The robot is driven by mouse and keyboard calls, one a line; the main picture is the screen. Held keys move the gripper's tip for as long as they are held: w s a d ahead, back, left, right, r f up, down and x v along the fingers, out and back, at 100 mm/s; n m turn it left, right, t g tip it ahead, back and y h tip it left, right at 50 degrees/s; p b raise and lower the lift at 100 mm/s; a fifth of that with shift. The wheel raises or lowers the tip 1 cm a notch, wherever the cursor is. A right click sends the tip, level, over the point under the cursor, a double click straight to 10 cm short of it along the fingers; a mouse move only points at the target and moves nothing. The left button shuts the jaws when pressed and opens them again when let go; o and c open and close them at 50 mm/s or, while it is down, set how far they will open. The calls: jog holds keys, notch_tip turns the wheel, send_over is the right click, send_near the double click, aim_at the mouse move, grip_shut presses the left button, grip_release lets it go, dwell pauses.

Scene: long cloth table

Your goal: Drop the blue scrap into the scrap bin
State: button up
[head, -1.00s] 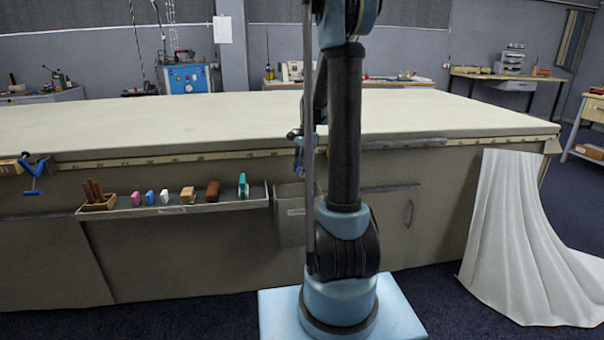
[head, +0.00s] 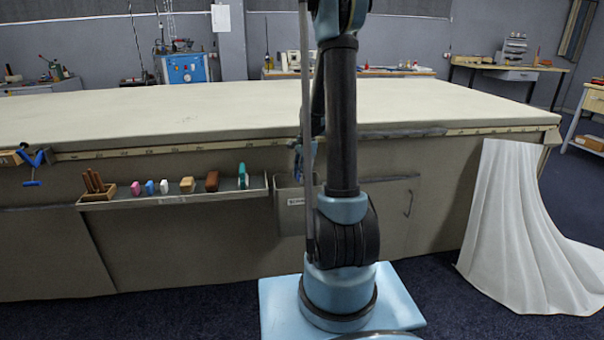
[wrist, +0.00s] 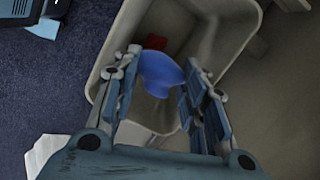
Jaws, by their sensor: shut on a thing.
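The blue scrap (wrist: 160,74) is a soft, rounded piece between the fingers of my gripper (wrist: 163,82) in the wrist view. My gripper is shut on it and holds it over the open mouth of the scrap bin (wrist: 236,28). The grey bin has a small red piece (wrist: 152,42) inside. In the head view, the bin (head: 288,212) hangs on the front of the table, partly hidden behind my arm. My gripper (head: 303,165) is mostly hidden there too, and the scrap cannot be made out.
A narrow tray (head: 205,197) left of the bin holds several small items. A blue clamp (head: 34,166) is on the table edge at far left. White cloth (head: 510,235) drapes to the floor at right. The tabletop (head: 200,112) is clear.

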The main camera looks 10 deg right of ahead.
jog(key=o, duration=0.9)
jog(key=shift+w+d+r, duration=0.1)
jog(key=shift+d+r, duration=0.2)
jog(key=shift+r, duration=1.65)
jog(key=shift+w+d+r, duration=0.15)
jog(key=shift+d+r, duration=0.1)
jog(key=shift+r, duration=1.75)
jog(key=shift+w+d+r, duration=0.1)
jog(key=shift+d+r, duration=0.2)
jog(key=shift+r, duration=1.65)
